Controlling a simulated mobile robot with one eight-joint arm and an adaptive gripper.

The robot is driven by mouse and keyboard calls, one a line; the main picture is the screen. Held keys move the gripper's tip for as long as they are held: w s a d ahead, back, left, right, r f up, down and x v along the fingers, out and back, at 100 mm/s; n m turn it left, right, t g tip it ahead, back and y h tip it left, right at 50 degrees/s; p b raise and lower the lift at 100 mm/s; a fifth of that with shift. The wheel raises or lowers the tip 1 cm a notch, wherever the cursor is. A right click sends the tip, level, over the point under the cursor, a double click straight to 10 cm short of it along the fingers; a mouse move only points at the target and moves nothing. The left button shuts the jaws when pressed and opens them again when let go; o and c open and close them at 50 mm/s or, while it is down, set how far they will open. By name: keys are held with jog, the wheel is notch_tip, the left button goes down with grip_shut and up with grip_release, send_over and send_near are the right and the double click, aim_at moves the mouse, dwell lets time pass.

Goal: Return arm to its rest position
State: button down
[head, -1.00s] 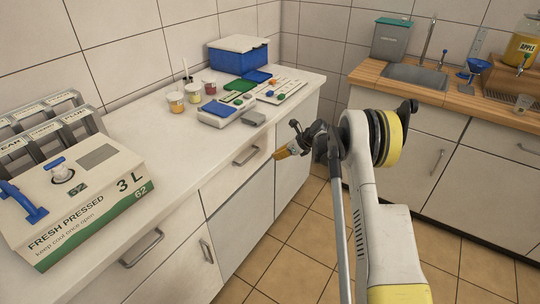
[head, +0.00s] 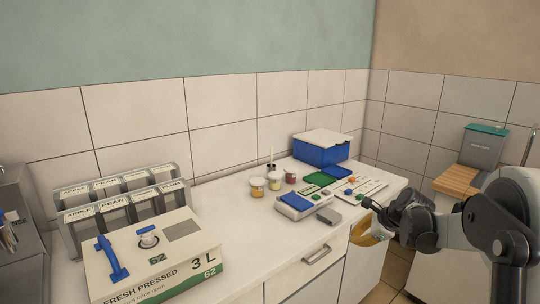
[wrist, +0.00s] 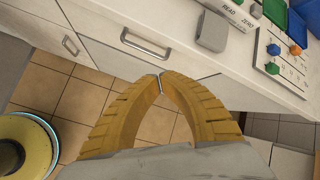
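My gripper (head: 366,238) is at the right of the head view, in front of the counter's drawer fronts. In the wrist view its two yellow fingers (wrist: 160,78) curve together and touch at the tips. Nothing shows between them except floor and cabinet front. My arm (head: 490,225) fills the lower right of the head view and is partly cut off by the frame edge.
The white counter (head: 235,222) holds a juice box (head: 150,262), a labelled rack (head: 125,207), small jars (head: 274,183), a scale (head: 302,206), a grey block (head: 328,216) and a blue bin (head: 322,150). Drawer handles (head: 317,254) stick out. Tiled floor shows below the gripper.

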jog(key=s+a+r+n+h, duration=0.1)
jog(key=s+a+r+n, duration=0.45)
jog(key=s+r, duration=0.4)
jog(key=s+a+n+h, duration=0.1)
jog(key=s+a+n, duration=0.1)
jog(key=s+n, duration=0.6)
jog(key=s+a+f+n+h, duration=0.1)
jog(key=s+n, duration=0.7)
jog(key=s, duration=1)
jog(key=shift+s+a+f+t+h, duration=0.3)
jog(key=shift+s+a+t+h, duration=0.1)
jog(key=shift+a+h, duration=0.1)
jog(key=shift+w, duration=0.1)
